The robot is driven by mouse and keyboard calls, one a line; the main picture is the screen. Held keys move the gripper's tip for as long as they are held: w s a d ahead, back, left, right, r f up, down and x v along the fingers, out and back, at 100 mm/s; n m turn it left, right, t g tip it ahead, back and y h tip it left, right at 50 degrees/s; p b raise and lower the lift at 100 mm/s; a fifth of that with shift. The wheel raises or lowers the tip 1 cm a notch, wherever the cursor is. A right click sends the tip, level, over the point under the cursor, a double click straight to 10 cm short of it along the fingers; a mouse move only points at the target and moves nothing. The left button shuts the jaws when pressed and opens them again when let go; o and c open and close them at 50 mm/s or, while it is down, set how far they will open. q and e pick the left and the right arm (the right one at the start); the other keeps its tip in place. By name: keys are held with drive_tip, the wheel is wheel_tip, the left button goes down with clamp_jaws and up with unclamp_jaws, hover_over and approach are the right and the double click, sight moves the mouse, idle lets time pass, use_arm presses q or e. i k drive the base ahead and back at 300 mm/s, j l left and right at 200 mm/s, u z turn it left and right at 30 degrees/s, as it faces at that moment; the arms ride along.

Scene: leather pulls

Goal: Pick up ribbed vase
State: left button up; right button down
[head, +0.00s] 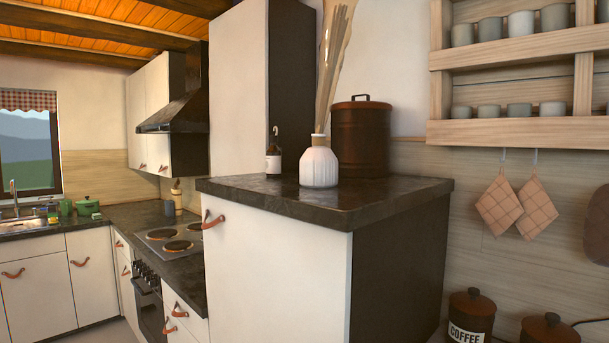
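The white ribbed vase (319,167) stands upright on the dark top of a tall cabinet (279,196), near the middle of the head view. Tall dry stems (329,75) rise from its neck. Neither of my grippers shows in the head view.
A small dark bottle (273,161) stands left of the vase, and a brown lidded canister (361,138) stands close behind it on the right. The counter's front right is clear. A wall shelf (510,133) with cups and hanging potholders is at right. Coffee canister (470,317) sits lower right.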

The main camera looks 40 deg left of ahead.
sight(318, 165)
drive_tip(key=u, duration=1.05)
